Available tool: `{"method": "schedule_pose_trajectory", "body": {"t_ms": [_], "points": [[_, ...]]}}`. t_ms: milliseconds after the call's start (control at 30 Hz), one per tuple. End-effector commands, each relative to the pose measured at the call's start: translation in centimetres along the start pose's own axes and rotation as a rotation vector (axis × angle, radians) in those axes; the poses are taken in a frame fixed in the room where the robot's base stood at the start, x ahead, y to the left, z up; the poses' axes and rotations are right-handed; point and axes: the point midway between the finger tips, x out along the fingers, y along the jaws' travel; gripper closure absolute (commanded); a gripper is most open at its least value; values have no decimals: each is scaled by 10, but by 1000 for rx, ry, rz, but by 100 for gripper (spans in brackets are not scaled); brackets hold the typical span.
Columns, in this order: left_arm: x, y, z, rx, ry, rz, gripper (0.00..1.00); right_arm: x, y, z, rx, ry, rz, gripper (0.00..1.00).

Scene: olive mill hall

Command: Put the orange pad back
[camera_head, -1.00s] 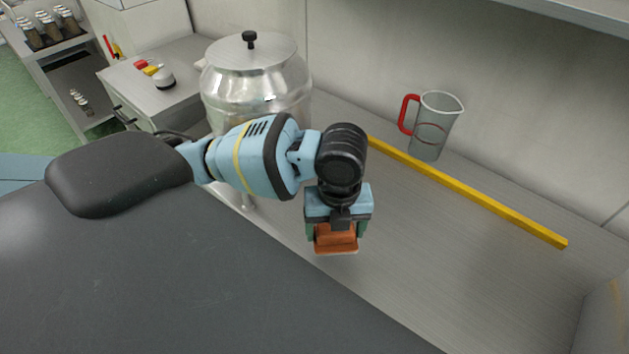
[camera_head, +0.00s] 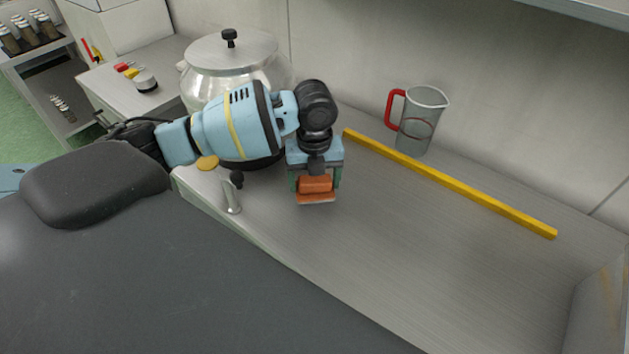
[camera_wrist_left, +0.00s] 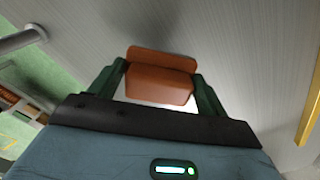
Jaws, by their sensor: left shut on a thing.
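The orange pad (camera_head: 316,190) is a small block with a wider, flat lower edge. My left gripper (camera_head: 315,183) is shut on it, with one green finger on each side, over the metal worktop. In the left wrist view the pad (camera_wrist_left: 160,82) sits between the fingertips of the left gripper (camera_wrist_left: 158,88). Whether its underside touches the worktop I cannot tell. My right gripper is not in view.
The metal worktop (camera_head: 400,250) is bare to the right. A yellow bar (camera_head: 450,184) lies across it at the back, before a clear jug (camera_head: 418,125) with a red handle. A steel vessel (camera_head: 225,60) stands behind my left arm; a metal spout (camera_head: 231,197) is left of the gripper.

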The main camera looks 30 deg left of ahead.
Motion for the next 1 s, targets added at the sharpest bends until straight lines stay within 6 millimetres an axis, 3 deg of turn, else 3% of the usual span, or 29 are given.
{"method": "schedule_pose_trajectory", "body": {"t_ms": [133, 467, 700, 1000], "points": [[2, -1, 16, -1, 1, 0, 45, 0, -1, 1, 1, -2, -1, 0], [3, -1, 26, -2, 0, -1, 45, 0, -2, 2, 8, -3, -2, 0], [34, -1, 27, 0, 0, 0, 45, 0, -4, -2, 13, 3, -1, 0], [38, -1, 27, 1, -2, -1, 45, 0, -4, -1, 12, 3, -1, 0]]}}
